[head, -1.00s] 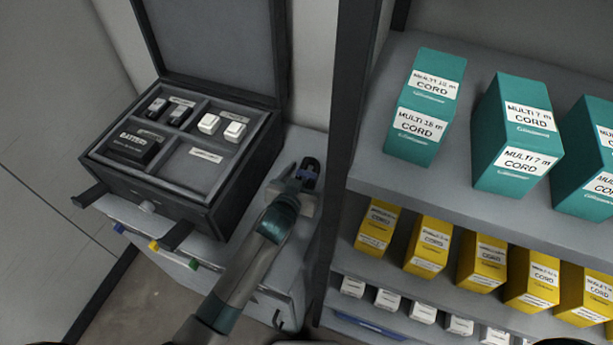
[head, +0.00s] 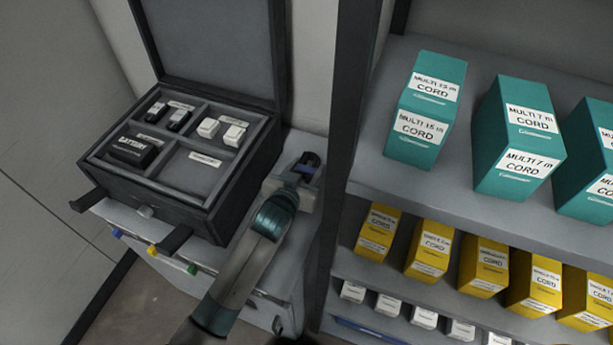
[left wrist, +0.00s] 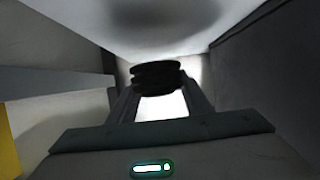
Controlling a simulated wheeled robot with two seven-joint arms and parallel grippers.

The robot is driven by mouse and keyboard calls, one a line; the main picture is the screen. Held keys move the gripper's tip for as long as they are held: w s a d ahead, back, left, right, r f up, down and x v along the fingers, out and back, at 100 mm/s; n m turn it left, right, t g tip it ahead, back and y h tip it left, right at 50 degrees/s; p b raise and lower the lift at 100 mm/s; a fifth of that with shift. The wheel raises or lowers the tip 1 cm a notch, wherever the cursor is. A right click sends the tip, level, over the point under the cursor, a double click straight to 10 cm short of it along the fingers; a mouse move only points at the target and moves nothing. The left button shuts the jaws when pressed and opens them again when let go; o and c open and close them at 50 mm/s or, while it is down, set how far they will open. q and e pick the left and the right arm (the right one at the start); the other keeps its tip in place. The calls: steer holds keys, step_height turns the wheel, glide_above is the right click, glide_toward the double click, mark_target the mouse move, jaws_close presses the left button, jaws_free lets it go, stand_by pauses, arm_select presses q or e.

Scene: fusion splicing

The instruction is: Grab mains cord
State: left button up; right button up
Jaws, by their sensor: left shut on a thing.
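My left gripper (head: 303,172) is over the grey cabinet top, between the open case and the shelf's dark upright. It is shut on a dark thing at its tips. In the left wrist view, a black coiled bundle (left wrist: 157,73), which looks like the mains cord, sits between the fingers of the left gripper (left wrist: 160,95). The fingers hide part of it, and its lower side cannot be made out. My right gripper is not in view.
An open dark case (head: 190,215) with batteries and white blocks in compartments stands left of my arm. The shelf (head: 375,180) at right holds teal boxes (head: 425,110), with yellow boxes (head: 377,232) and small white boxes below. The upright (head: 348,130) is close beside my gripper.

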mark_target(307, 168)
arm_select(q)
step_height(307, 168, up, 6)
steer(key=shift+b, duration=0.35)
stand_by(0.4)
